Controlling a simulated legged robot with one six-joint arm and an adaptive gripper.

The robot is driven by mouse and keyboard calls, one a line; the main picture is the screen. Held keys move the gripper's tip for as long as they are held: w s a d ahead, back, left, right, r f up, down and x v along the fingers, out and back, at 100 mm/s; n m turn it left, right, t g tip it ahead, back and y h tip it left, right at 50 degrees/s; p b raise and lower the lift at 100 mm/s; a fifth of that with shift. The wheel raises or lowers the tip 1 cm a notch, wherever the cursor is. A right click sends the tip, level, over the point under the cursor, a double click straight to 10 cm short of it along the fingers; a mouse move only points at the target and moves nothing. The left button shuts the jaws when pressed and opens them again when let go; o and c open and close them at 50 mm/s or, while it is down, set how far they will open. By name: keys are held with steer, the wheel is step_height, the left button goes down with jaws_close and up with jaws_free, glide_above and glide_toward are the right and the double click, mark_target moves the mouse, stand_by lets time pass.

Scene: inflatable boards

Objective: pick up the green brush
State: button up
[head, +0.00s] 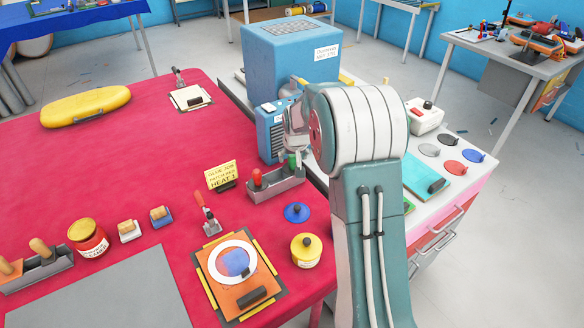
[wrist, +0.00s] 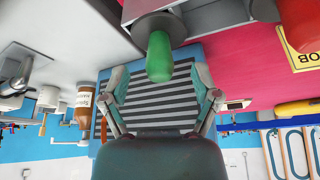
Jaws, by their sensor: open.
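The green brush (head: 292,161) stands handle up in a small grey rack (head: 284,187) on the red table, partly hidden by my gripper in the head view. In the wrist view its rounded green handle (wrist: 159,58) points toward my palm, with a dark grey part behind it. My gripper (wrist: 160,82) is open, one finger on each side of the handle's line. The handle's end appears near the fingertips; I see no contact. In the head view my gripper (head: 292,145) is just above the rack, partly covered by my arm.
A red handle (head: 257,178) stands in the same rack, left of the green one. A blue machine (head: 271,135) is close behind my gripper. A yellow sign (head: 221,175), a blue lid (head: 297,212) and a yellow pot (head: 306,250) are nearby.

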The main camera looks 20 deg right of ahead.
steer(key=x, duration=0.4)
steer(key=shift+w+r, duration=0.1)
steer(key=shift+w, duration=0.1)
jaws_close()
step_height(320, 180, up, 4)
steer(key=shift+s+f, duration=0.15)
steer(key=shift+f, duration=0.05)
steer(key=s+a+r, duration=0.2)
steer(key=s+r, duration=0.7)
steer(key=s, duration=0.4)
steer(key=shift+s+a+r, duration=0.2)
steer(key=shift+s+a, duration=0.05)
steer(key=shift+a, duration=0.1)
